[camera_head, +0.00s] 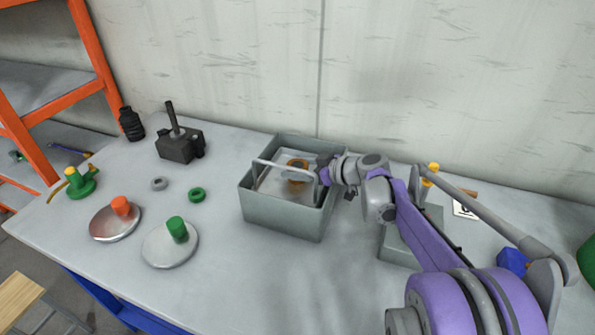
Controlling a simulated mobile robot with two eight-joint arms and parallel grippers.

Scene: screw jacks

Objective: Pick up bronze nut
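A bronze-coloured ring, which looks like the bronze nut (297,165), lies inside the grey open-topped bin (283,217) in the middle of the table. A thin grey handle-like bar (284,168) crosses the bin above its floor. My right gripper (323,172) is at the bin's right side, just right of the nut and apart from it. Its fingers are small and dark, and I cannot tell whether they are open or shut. My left gripper is not in view.
Two round plates with an orange knob (121,206) and a green knob (177,229) lie left of the bin. A green ring (197,194), a grey ring (159,184) and a black block with a rod (180,146) are nearby. Another grey container (398,247) stands behind my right arm. The front middle is clear.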

